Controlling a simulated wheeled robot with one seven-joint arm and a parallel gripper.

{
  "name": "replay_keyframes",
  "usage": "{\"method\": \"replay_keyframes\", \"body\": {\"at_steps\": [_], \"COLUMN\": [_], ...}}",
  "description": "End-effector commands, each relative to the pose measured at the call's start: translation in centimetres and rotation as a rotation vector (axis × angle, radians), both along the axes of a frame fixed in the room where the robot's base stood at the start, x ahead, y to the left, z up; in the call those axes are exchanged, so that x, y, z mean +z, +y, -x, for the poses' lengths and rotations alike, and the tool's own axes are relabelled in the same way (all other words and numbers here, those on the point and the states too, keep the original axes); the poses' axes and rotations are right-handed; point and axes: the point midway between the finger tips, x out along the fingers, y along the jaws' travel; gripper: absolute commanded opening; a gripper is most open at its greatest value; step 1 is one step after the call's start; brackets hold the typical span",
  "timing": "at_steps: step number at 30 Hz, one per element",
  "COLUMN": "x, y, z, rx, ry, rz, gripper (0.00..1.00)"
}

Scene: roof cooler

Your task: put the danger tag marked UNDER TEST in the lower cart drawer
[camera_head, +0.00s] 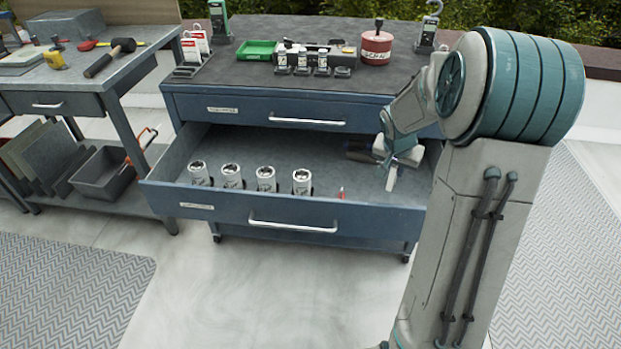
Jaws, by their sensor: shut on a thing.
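The lower cart drawer (330,215) is pulled wide open below the shut upper drawer (250,110). My gripper (391,180) points down over the right part of the open drawer. It is shut on a thin, pale thing that looks like the danger tag, seen nearly edge-on. Its print cannot be read, and I cannot tell whether it touches the drawer floor. Red-and-white tags (197,42) hang on a rack at the cart top's left end.
Several silver cylinders (266,178) stand along the drawer's front. A small red thing (341,193) is right of them. A dark object (360,150) lies behind. The cart top (240,75) holds a green tray (257,50) and a red tin (376,47). A workbench (70,75) stands left.

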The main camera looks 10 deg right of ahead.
Motion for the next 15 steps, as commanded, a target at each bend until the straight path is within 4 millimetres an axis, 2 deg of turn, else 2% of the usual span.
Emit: {"method": "replay_keyframes", "body": {"at_steps": [5, 12, 15], "x": [-0.6, -4.5, -5.3], "y": [-0.1, -0.1, 0.0], "z": [0.0, 0.0, 0.0], "rx": [-0.005, -0.004, -0.004], "ry": [0.000, 0.002, 0.001], "rz": [0.000, -0.001, 0.000], "gripper": [0.00, 0.00, 0.00]}}
